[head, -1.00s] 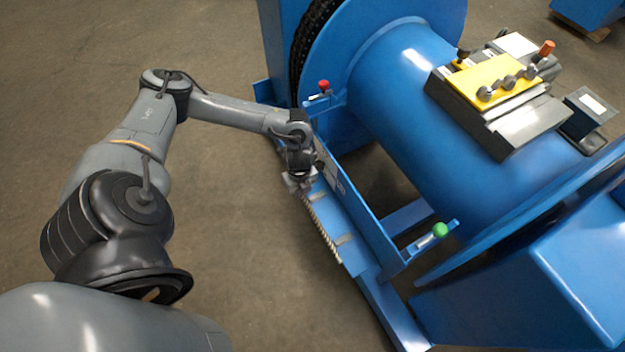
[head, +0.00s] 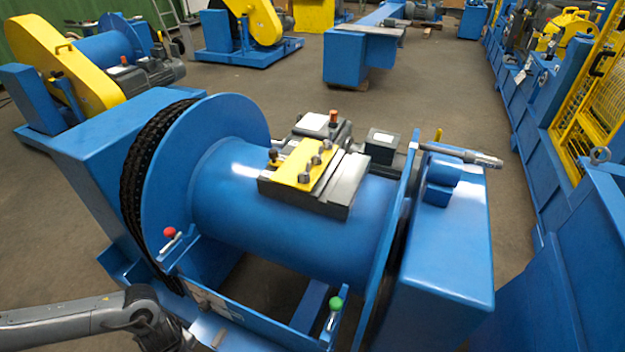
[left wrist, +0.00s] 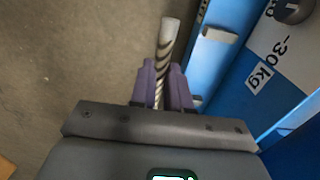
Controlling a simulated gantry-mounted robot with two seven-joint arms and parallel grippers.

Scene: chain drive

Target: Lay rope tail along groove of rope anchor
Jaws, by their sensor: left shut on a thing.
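In the left wrist view, my left gripper (left wrist: 163,74) has purple fingers shut on the rope tail (left wrist: 167,42). The tail is pale with dark spiral marks and ends in a plain whitish tip beyond the fingers. It runs beside the blue rail, apart from its small tabs. In the head view, my left forearm enters at the lower left and the gripper is mostly cut off by the bottom edge. A grey block with a yellow bolted plate (head: 299,166) sits on the blue drum (head: 240,200). I cannot tell whether it is the rope anchor; no groove is clear. My right gripper is not in view.
A red-knobbed lever (head: 170,233) and a green-knobbed lever (head: 336,304) stand at the front of the frame. A blue rail (left wrist: 205,55) and a panel marked -30 kg (left wrist: 270,60) lie right of the gripper. Bare floor is on its left.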

